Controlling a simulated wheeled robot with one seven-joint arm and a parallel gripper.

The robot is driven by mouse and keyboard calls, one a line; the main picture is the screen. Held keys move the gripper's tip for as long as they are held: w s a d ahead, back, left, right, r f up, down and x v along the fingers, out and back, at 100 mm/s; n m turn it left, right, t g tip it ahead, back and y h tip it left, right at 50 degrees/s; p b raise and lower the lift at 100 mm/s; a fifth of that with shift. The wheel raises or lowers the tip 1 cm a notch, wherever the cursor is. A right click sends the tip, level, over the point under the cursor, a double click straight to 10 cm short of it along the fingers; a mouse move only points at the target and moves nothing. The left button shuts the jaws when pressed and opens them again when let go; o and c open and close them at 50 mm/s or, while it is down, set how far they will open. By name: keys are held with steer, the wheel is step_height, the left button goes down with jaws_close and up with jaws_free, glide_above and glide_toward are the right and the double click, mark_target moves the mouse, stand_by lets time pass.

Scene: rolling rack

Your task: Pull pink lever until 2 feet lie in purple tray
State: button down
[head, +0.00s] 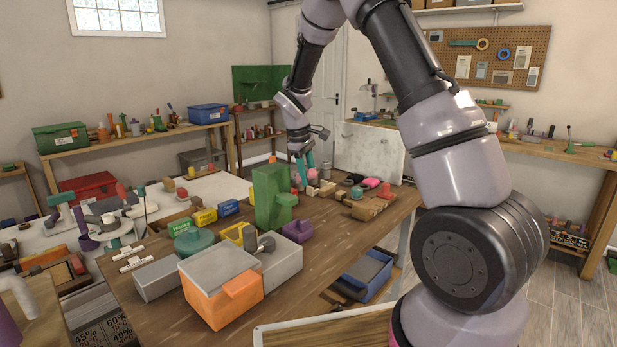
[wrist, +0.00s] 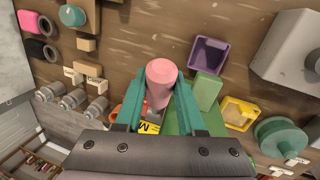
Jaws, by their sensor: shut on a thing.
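My gripper (head: 304,163) is shut on the pink lever (head: 297,180), beside the green dispenser (head: 270,197). In the wrist view my teal fingers (wrist: 160,86) close on both sides of the pink lever's round grip (wrist: 161,73). The green dispenser (wrist: 207,92) shows partly behind the right finger. The purple tray (wrist: 208,54) lies in front of the dispenser's spout; its visible floor looks empty. The purple tray also shows in the head view (head: 299,230), with its inside hard to see. I cannot make out any feet.
A yellow tray (wrist: 239,113) and a round teal-green thing (wrist: 281,139) stand near the dispenser. An orange-fronted grey box (head: 219,286) stands at the table's near end. Black and pink pieces (head: 371,183) and wooden blocks lie to the right of the dispenser.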

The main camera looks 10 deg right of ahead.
steer(key=shift+w+a+r+n+g+h, duration=0.15)
steer(key=shift+w+a+r+g+h, duration=0.25)
steer(key=shift+w+r+g+h, duration=0.3)
steer(key=shift+w+a+r+n+g+h, duration=0.15)
steer(key=shift+w+a+r+g+h, duration=0.3)
steer(key=shift+r+g+h, duration=0.45)
steer(key=c, duration=0.5)
jaws_free()
steer(key=shift+f, duration=0.1)
steer(key=v, duration=1)
steer(key=shift+w+r, duration=0.15)
steer(key=shift+r, duration=0.25)
steer(key=shift+r, duration=0.1)
